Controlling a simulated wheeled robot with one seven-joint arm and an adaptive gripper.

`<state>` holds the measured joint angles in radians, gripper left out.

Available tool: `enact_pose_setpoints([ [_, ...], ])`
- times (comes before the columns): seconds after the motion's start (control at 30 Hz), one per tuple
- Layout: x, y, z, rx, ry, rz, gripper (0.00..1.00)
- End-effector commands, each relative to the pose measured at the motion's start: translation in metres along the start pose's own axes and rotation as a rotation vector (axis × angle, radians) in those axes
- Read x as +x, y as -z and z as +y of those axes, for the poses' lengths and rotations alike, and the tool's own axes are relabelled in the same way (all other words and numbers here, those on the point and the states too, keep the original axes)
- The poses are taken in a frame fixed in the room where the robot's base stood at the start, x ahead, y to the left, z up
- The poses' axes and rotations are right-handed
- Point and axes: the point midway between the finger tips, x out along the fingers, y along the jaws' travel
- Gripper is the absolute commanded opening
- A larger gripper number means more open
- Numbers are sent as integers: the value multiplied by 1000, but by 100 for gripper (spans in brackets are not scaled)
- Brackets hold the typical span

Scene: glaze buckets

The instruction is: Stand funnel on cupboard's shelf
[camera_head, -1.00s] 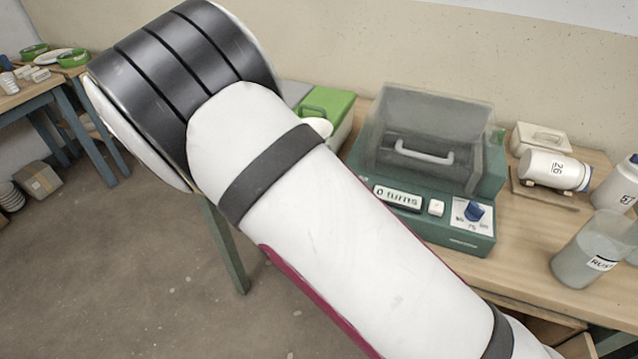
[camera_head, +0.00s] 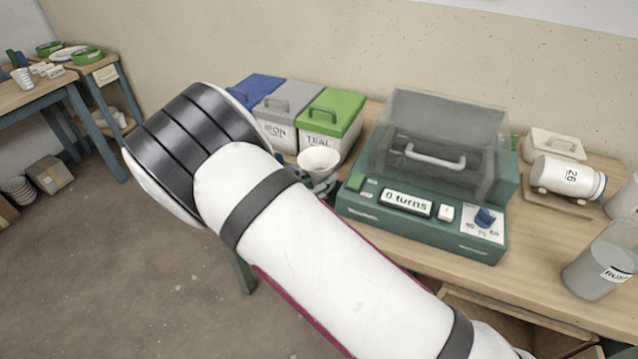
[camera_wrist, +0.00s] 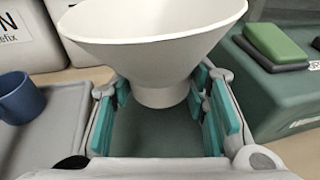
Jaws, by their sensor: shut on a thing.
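The funnel (camera_wrist: 150,45) is white with a wide round mouth and a narrow spout. It stands upright, mouth up, in the wrist view. My gripper (camera_wrist: 160,105) is shut on its spout, with teal finger pads on both sides. In the head view the funnel (camera_head: 318,160) shows just beyond my arm, in front of the lidded bins. My gripper is mostly hidden behind my arm there. No cupboard shelf is clearly seen; an open wooden compartment (camera_head: 515,318) shows under the bench at the lower right, and I cannot tell if it is the cupboard.
A green machine (camera_head: 420,220) with a clear cover stands right of the funnel. Bins with blue, grey and green lids (camera_head: 335,108) stand behind. A blue mug (camera_wrist: 18,97) sits on a grey tray (camera_wrist: 50,125). A jar (camera_head: 600,262) stands at the right.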

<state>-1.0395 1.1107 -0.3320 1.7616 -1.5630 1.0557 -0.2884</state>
Motion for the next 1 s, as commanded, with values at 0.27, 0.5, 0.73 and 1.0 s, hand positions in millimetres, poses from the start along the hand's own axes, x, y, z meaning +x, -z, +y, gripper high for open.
enact_pose_setpoints([
  [0.27, 3, 15, 0, 2, 0, 0, 14],
  [0.5, 4, 17, 0, 1, 0, 0, 14],
  [0.73, 5, 24, 0, 1, 0, 1, 14],
  [1.0, 5, 31, 0, -1, -1, 8, 51],
])
